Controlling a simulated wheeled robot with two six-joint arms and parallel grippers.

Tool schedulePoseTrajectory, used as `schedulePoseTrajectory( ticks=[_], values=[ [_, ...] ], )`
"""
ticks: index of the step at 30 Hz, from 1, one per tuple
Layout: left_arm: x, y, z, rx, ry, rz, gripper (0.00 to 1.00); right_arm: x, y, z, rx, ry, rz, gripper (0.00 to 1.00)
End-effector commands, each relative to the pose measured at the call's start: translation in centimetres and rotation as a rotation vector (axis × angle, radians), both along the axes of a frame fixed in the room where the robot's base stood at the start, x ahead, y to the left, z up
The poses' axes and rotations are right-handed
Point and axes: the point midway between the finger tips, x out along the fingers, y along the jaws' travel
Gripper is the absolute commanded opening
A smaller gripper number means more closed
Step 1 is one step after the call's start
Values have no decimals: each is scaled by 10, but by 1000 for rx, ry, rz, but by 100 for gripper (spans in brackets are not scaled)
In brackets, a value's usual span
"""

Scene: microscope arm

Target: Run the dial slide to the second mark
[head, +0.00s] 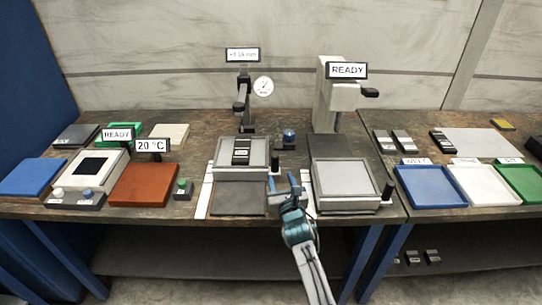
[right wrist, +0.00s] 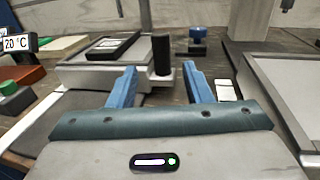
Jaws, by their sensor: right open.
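The dial slide (head: 227,176) is a grey plate carriage on a dark track, below a stand with a round dial gauge (head: 264,86). A dark block with a pale label (head: 241,151) lies on its plate. A black upright handle (head: 275,164) stands at its right side; it also shows in the right wrist view (right wrist: 162,54). A white strip (head: 203,190) runs along its left; I cannot make out marks on it. My right gripper (head: 286,184) is open and empty, just in front of the handle. In the right wrist view its blue fingers (right wrist: 160,88) are spread, with the handle between and beyond them, apparently untouched. My left gripper is not in view.
A second slide (head: 345,182) with its own black handle (head: 388,190) stands right of my gripper, under a READY sign (head: 347,70). A blue-topped knob (head: 289,136) stands behind. A red-brown plate (head: 145,184) and a small green-button box (head: 183,187) are left; trays (head: 430,203) are right.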

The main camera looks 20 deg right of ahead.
Motion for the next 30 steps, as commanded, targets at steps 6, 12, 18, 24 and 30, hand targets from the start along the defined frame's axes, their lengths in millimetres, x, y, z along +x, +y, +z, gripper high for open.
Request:
schedulePoseTrajectory(
  ticks=[6, 12, 18, 24, 30],
  values=[
    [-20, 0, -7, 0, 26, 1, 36, 35, -3, -1, -1, -1, 0, 45],
    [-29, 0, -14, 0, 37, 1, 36, 72, -6, -1, -1, 0, 0, 45],
    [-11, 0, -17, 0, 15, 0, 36, 95, -8, -2, -1, 0, 1, 45],
    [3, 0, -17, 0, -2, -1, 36, 102, -9, -1, 1, 1, 1, 45],
    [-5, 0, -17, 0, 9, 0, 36, 102, -9, -1, 1, 1, 1, 45]
  ],
)
